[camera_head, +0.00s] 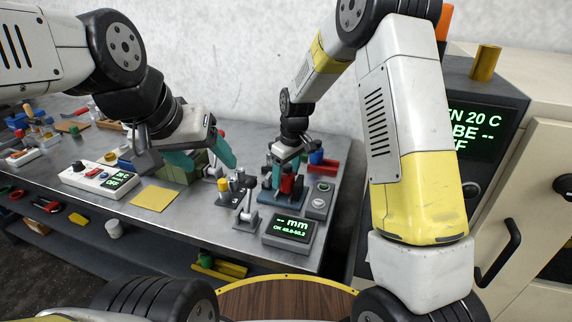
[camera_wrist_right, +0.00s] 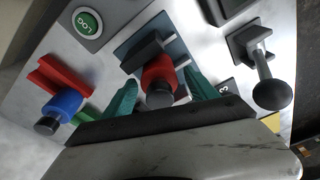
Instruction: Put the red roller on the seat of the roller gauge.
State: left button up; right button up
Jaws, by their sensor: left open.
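The red roller (camera_wrist_right: 158,75), with a dark end, is at the dark seat (camera_wrist_right: 143,50) of the roller gauge in the right wrist view. It also shows upright on the gauge's blue base (camera_head: 266,196) in the head view. My right gripper (camera_wrist_right: 160,80) has its teal fingers on either side of the roller, with a small gap at each side. It looks open. Whether the roller fully touches the seat is partly hidden. My left gripper (camera_head: 205,160) is open over the table, left of the gauge.
A blue roller (camera_wrist_right: 62,103) sits by a red holder (camera_wrist_right: 62,76) beside the gauge. A box with a green button (camera_head: 319,201) is to the right. A lever stand (camera_head: 246,212) and a yellow-topped fixture (camera_head: 225,190) stand left of the gauge. A yellow pad (camera_head: 154,198) lies on bare table.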

jog(key=r, duration=0.4)
jog(key=d+r, duration=0.1)
jog(key=r, duration=0.3)
jog(key=s+r, duration=0.1)
jog(key=r, duration=0.3)
jog(key=shift+s+d+r, duration=0.1)
jog(key=shift+d, duration=0.05)
pick_arm(q)
jog(key=shift+c, duration=0.2)
dwell(0.8)
